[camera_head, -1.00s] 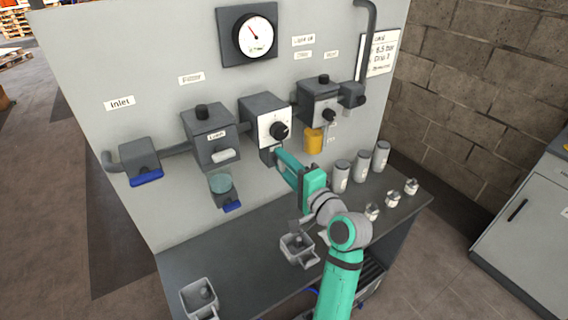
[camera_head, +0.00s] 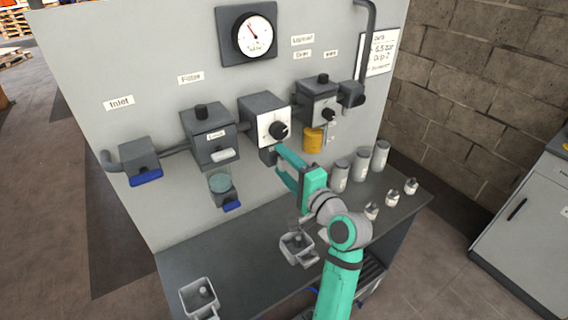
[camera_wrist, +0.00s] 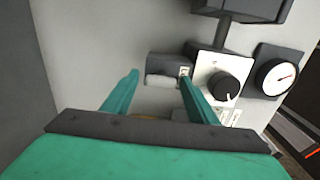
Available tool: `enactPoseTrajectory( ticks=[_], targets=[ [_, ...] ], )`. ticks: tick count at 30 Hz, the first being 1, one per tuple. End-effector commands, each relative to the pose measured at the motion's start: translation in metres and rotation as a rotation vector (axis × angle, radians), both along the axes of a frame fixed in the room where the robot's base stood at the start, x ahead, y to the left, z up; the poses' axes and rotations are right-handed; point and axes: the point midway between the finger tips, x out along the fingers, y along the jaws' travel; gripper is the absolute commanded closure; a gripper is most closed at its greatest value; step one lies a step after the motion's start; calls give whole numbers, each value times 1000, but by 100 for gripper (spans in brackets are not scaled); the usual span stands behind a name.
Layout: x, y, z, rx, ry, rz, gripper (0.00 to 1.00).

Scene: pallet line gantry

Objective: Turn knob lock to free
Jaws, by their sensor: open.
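The regulator knob (camera_head: 278,130) is black, with a pale mark, on a white face plate; it also shows in the wrist view (camera_wrist: 222,87). Just below it on the panel is a small dark block (camera_head: 267,155), partly hidden by my gripper in the head view. In the wrist view this block carries a pale rounded piece (camera_wrist: 163,81) and a small tag; it looks like the knob lock. My gripper (camera_wrist: 159,78) is open, its two teal fingers either side of the pale piece in the picture. I cannot tell whether they touch it. My gripper (camera_head: 281,162) faces the panel below the knob.
A round gauge (camera_head: 254,35) is above the regulator. The filter box (camera_head: 208,135) is left of it, and another valve box (camera_head: 319,100) with a yellow bowl (camera_head: 313,141) is right. Bottles (camera_head: 361,163) and small jars (camera_head: 391,198) stand on the bench.

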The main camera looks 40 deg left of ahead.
Motion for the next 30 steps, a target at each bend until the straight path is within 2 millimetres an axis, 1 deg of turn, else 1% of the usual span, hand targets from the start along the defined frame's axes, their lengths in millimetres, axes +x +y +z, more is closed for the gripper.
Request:
enactPoseTrajectory(
  ticks=[4,7,15,18,24,30],
  targets=[
    [-2,-5,0,1,0,-1,47],
    [-7,-17,0,1,-1,-1,47],
    [-25,-64,0,1,0,-4,47],
    [-32,-79,0,0,-1,-4,47],
    [-39,-97,0,0,0,-3,47],
    [-41,-101,0,0,0,-2,47]
  ],
)
